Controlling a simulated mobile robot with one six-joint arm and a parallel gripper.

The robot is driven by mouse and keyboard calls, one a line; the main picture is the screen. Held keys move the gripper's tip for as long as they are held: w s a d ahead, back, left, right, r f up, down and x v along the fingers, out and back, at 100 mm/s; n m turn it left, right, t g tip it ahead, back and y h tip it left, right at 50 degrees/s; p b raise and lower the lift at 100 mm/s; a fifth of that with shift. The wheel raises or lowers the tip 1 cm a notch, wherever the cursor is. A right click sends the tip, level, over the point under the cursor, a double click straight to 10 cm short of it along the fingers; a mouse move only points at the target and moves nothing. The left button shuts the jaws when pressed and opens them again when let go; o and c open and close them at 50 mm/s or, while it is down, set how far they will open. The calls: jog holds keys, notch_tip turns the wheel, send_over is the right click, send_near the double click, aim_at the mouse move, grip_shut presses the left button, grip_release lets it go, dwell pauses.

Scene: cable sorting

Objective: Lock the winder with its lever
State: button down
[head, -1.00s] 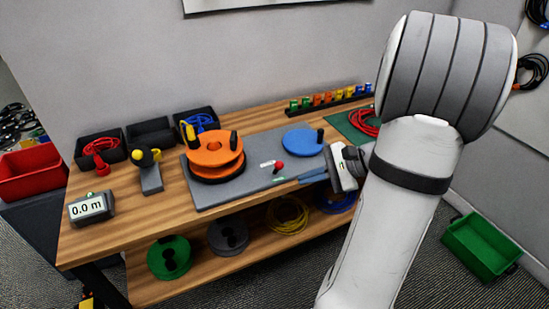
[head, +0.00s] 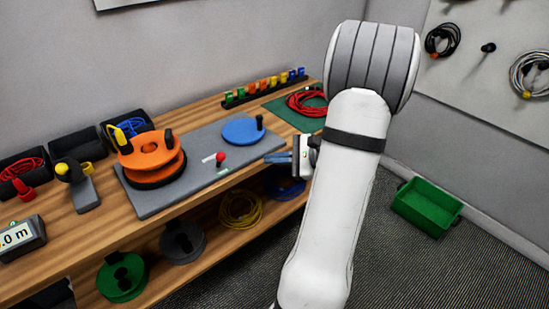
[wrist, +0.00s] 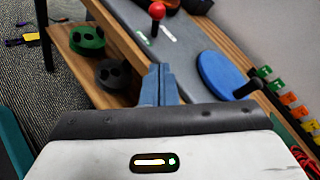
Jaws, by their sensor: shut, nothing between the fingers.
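The winder is a grey base plate (head: 198,178) on the bench, with an orange spool (head: 150,152) at its left and a blue disc (head: 243,131) with a black handle at its right. The lever with a red knob (head: 221,157) stands upright between them near the front edge. It also shows at the top of the wrist view (wrist: 157,12). My gripper (head: 270,158), with blue fingers, is right of the lever by the plate's front right edge, apart from the knob. In the wrist view its fingers (wrist: 160,72) are together and empty.
A red cable coil (head: 307,102) on a green mat and a rack of coloured clips (head: 265,88) lie behind. Green (head: 122,276) and grey (head: 183,242) spools and a yellow cable (head: 240,209) sit on the lower shelf. A green crate (head: 425,206) stands on the floor.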

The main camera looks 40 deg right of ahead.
aim_at(219, 161)
jog(key=w+a, duration=0.6)
jog(key=a, duration=0.1)
jog(key=shift+w+a+f+b, duration=0.2)
jog(key=shift+w+b, duration=0.1)
